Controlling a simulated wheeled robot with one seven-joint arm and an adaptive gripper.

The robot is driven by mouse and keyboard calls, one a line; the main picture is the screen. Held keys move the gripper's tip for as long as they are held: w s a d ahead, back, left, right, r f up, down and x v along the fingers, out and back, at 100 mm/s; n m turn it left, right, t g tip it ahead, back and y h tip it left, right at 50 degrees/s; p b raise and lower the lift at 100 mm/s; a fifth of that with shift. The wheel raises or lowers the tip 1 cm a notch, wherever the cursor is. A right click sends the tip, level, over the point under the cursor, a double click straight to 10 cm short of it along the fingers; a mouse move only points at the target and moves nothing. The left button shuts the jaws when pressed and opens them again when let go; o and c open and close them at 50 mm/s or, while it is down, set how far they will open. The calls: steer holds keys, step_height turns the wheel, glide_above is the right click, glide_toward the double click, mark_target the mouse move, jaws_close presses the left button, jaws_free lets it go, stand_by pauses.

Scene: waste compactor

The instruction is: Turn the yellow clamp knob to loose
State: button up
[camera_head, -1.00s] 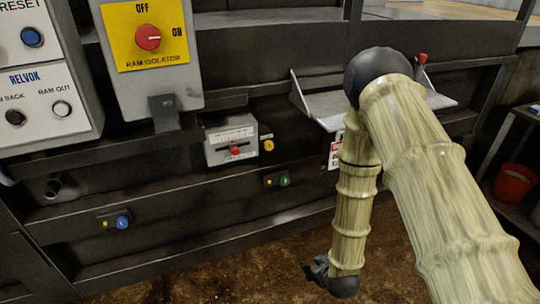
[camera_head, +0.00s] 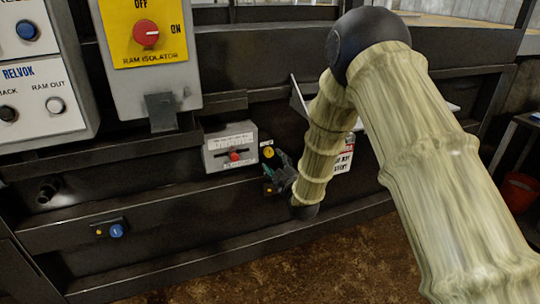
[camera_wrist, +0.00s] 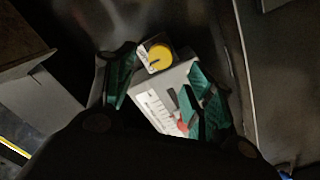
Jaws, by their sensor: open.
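The yellow clamp knob (camera_head: 268,152) is a small round dial on the machine's dark front, just right of the white gauge box (camera_head: 230,154). In the wrist view the yellow knob (camera_wrist: 160,55) shows a dark pointer mark and lies near the gap between my fingertips. My gripper (camera_head: 274,177) is just below the knob in the head view. Its green-padded fingers are spread apart in the wrist view (camera_wrist: 160,68), with nothing held. Whether a fingertip touches the knob cannot be told.
The gauge box carries a red slider (camera_head: 234,155). A blue knob (camera_head: 117,230) sits lower left. The yellow isolator panel (camera_head: 140,50) with its red switch is upper left, beside a button box (camera_head: 45,80). A ledge (camera_head: 70,155) runs left of the gauge box.

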mark_target(269, 154)
steer(key=shift+x, duration=3.05)
steer(key=c, duration=1)
